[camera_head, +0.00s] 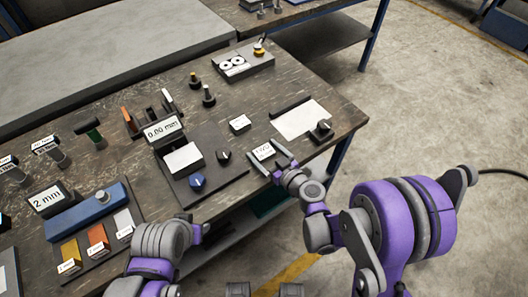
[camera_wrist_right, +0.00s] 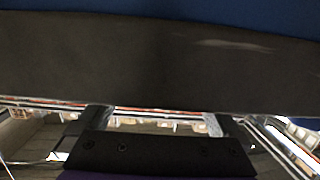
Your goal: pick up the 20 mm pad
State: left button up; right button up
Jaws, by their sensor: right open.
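My right gripper (camera_head: 264,158) is open at the table's front edge, with its fingers on either side of a small white labelled block (camera_head: 264,151). I cannot tell whether they touch it. The block's label is too small to read surely, so I cannot confirm which piece is the 20 mm pad. Another small white labelled block (camera_head: 240,123) lies just behind it, to the left. In the right wrist view my right gripper's fingers (camera_wrist_right: 155,120) are apart, and a wide dark band fills the view above them; no pad can be made out there. My left gripper is not visible.
A white sheet (camera_head: 300,119) lies to the right. A blue device (camera_head: 87,213) and yellow, orange and white blocks (camera_head: 97,238) are at the lower left.

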jog(key=shift+a, duration=0.1)
grip_shut()
dwell(0.5)
